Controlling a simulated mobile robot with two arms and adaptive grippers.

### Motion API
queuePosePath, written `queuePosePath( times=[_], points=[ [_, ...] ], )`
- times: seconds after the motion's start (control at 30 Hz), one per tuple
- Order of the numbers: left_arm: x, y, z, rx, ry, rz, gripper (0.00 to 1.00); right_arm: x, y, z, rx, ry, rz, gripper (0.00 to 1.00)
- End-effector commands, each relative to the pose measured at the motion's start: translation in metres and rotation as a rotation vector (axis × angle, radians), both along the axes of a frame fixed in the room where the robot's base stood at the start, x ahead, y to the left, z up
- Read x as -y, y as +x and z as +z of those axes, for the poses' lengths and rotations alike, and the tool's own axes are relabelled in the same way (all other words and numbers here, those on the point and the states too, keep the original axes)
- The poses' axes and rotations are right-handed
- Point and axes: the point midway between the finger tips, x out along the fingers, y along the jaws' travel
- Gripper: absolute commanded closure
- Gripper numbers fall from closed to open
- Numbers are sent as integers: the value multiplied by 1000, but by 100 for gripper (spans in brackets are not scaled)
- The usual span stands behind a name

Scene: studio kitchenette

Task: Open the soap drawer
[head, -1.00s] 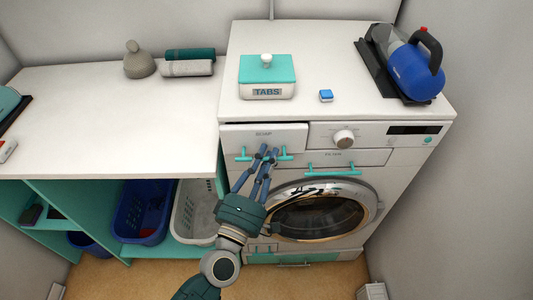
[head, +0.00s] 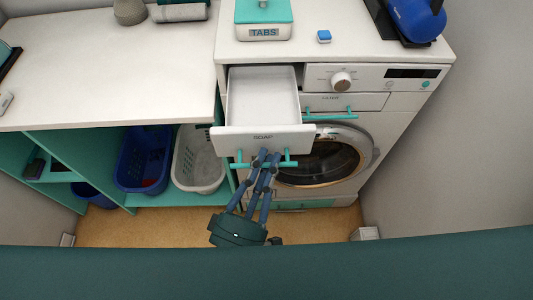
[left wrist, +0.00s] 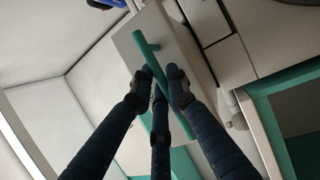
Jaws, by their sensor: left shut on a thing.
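The soap drawer (head: 264,141) of the washing machine is pulled well out in the head view, and its empty white inside shows. Its teal bar handle (head: 284,164) runs across the front below the SOAP label. My left gripper (head: 265,157) is shut on this handle, fingers pointing up and away from me. In the left wrist view the fingers (left wrist: 160,85) close around the teal handle (left wrist: 146,48) on the white drawer front (left wrist: 180,50). My right gripper is not in view.
The washing machine's round door (head: 325,158) and the filter flap with a teal handle (head: 330,112) are right of the drawer. Baskets (head: 200,160) sit in the shelf at left.

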Motion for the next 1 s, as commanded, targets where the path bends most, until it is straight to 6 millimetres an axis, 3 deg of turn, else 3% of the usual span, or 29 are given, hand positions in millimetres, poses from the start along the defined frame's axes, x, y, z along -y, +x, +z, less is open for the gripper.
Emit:
queuePosePath(
  times=[0.2,0.23,0.33,0.67,0.77,1.0],
  points=[
    [0,0,-2,-2,3,0,100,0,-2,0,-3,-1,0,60],
    [0,0,-2,-3,4,0,83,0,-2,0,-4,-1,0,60],
    [0,0,-2,-3,4,0,66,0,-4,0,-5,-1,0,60],
    [-1,-2,-2,-2,2,-1,66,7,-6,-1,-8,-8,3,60],
    [-5,-12,-4,-4,2,-2,66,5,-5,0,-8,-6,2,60],
    [-23,-57,-14,-7,6,-4,66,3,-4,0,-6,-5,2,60]
  ],
)
